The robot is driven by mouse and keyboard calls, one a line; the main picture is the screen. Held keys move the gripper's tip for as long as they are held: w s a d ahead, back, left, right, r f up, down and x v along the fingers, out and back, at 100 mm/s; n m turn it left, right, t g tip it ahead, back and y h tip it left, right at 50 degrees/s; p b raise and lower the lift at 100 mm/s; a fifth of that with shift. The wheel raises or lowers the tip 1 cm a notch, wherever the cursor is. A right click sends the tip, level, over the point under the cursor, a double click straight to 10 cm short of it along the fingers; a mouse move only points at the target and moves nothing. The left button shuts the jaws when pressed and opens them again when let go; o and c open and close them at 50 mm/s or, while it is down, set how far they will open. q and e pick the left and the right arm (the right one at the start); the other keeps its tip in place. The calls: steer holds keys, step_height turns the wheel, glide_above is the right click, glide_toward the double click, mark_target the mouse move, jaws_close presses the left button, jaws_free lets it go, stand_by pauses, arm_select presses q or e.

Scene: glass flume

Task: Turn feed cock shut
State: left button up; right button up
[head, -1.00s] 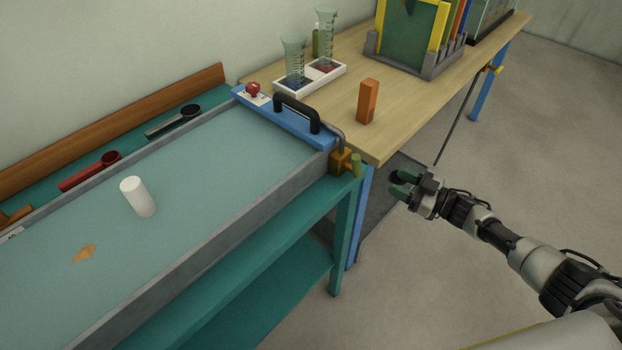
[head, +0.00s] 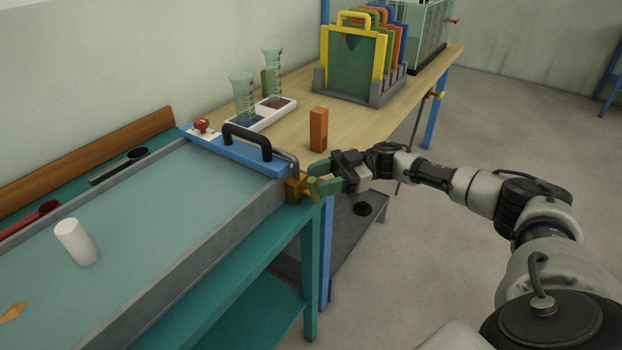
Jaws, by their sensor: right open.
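A brass cock (head: 294,188) sits at the near right corner of the flume, at the end of a bent grey pipe; I take it for the feed cock. My right gripper (head: 315,179), with green fingertips, is open right at the cock, coming from the right. Its fingers appear to lie around or just beside the cock's handle, which they largely hide. I cannot tell whether they touch it, nor which way the handle points. My left gripper is not in view.
An orange block (head: 318,130) stands on the wooden bench just behind my gripper. A white cylinder (head: 76,242) is in the flume.

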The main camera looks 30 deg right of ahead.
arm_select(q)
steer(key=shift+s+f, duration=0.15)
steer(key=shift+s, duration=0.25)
arm_select(e)
steer(key=shift+w+a, duration=0.25)
steer(key=shift+a, duration=0.95)
jaws_close()
